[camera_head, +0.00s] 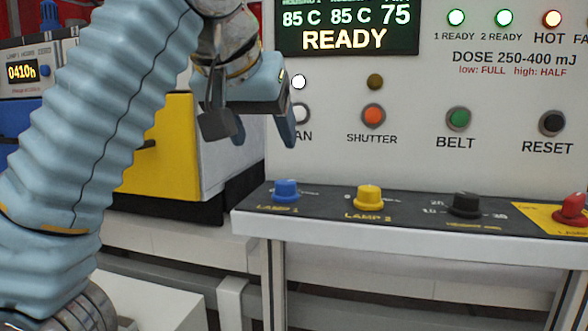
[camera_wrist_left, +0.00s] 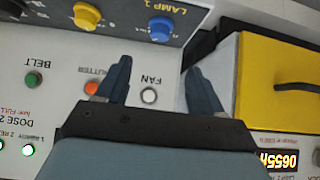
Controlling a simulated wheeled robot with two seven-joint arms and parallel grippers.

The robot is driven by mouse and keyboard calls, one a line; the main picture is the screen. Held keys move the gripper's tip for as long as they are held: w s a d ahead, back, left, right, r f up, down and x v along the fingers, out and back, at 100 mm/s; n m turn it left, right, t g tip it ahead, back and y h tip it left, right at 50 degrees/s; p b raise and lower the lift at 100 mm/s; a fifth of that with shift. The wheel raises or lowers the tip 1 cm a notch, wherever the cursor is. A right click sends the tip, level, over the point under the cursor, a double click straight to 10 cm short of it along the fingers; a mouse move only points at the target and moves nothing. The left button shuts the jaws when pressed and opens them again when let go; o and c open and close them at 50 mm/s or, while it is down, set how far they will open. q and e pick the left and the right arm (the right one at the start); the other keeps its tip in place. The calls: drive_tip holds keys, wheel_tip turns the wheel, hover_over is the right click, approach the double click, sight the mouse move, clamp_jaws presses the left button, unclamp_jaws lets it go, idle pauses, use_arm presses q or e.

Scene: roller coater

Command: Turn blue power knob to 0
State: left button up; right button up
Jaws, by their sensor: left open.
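The blue power knob (camera_head: 286,190) labelled LAMP 1 stands at the left end of the dark sloped control ledge (camera_head: 330,204). In the left wrist view the blue knob (camera_wrist_left: 160,28) shows upside down near the top, beyond the fingertips. Which mark it points to cannot be read. My left gripper (camera_head: 252,126) hangs above the knob, in front of the panel near the FAN button. Its two fingers are apart with nothing between them, and they also show in the left wrist view (camera_wrist_left: 158,72). The gripper does not touch the knob. My right gripper is not in view.
The yellow LAMP 2 knob (camera_head: 369,197), a black knob (camera_head: 466,204) and a red knob (camera_head: 573,209) sit along the same ledge. FAN (camera_wrist_left: 149,96), SHUTTER (camera_head: 373,116), BELT (camera_head: 458,118) and RESET (camera_head: 551,123) buttons are above. A yellow-fronted box (camera_head: 165,150) stands left.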

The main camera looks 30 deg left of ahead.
sight(286, 182)
use_arm(q)
drive_tip(key=x, duration=1.4)
drive_tip(key=shift+w, duration=0.2)
drive_tip(key=c, duration=1.1)
drive_tip(key=shift+o, duration=0.2)
